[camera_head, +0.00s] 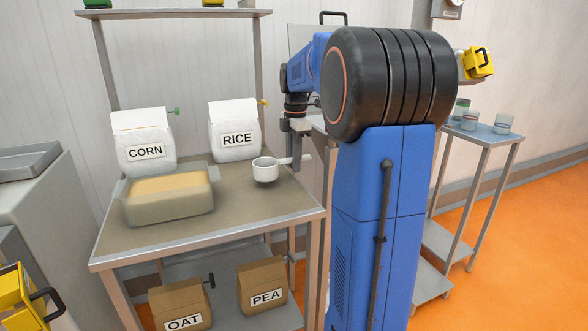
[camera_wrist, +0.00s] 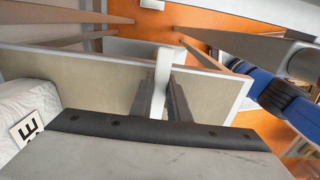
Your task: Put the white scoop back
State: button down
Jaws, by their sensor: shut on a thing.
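The white scoop (camera_head: 265,171) is a small round cup with a handle pointing right, over the right part of the steel table (camera_head: 240,218). My gripper (camera_head: 298,157) points down and is shut on the scoop's handle. The cup looks upright; I cannot tell whether it touches the table or hangs just above it. In the wrist view a white bar, the handle (camera_wrist: 162,68), stands between the two dark fingers of my gripper (camera_wrist: 165,100). The cup is not clearly visible there.
A grey tub (camera_head: 168,208) of tan grain stands left of the scoop. White bags, CORN (camera_head: 145,142) and RICE (camera_head: 234,130), stand behind. OAT (camera_head: 181,305) and PEA (camera_head: 263,285) bags sit on the lower shelf. The table's front right is bare. A side table (camera_head: 484,134) holds several small containers.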

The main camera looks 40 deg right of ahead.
jog(key=shift+f, duration=1.3)
jog(key=c, duration=1.7)
grip_release()
jog(key=shift+f, duration=0.1)
notch_tip(320, 180, up, 12)
jog(key=shift+d+r, duration=0.1)
jog(key=shift+r, duration=0.05)
